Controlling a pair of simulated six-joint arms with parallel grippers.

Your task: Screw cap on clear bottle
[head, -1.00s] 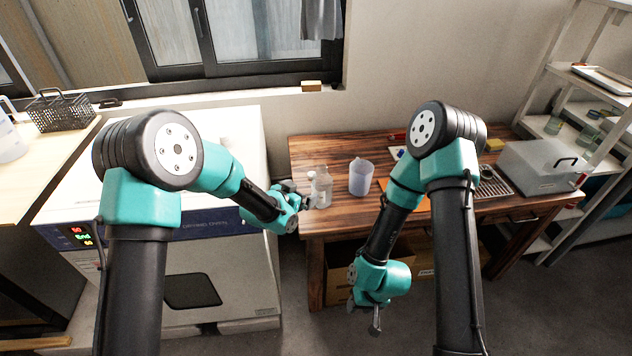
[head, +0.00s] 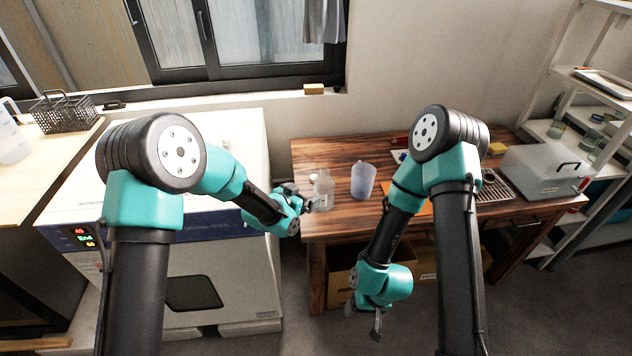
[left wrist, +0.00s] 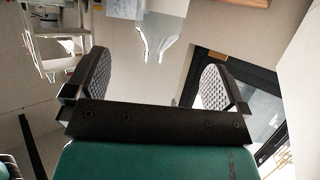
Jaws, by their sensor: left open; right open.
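The clear bottle (head: 324,190) stands upright near the left edge of the wooden table in the head view. A small pale thing (head: 314,178) shows at its left side; I cannot tell whether it is the cap. My left gripper (head: 305,200) is open, just left of the bottle at low height. In the left wrist view its two fingers (left wrist: 158,85) are spread with nothing gripped. My right gripper (head: 364,316) is open and empty, hanging in front of the table, away from the bottle.
A bluish beaker (head: 363,181) stands right of the bottle. The white drying oven (head: 225,275) is left of the wooden table (head: 320,226). A grey lidded box (head: 545,172) and a rack (head: 494,188) are at the table's right. Open shelves stand far right.

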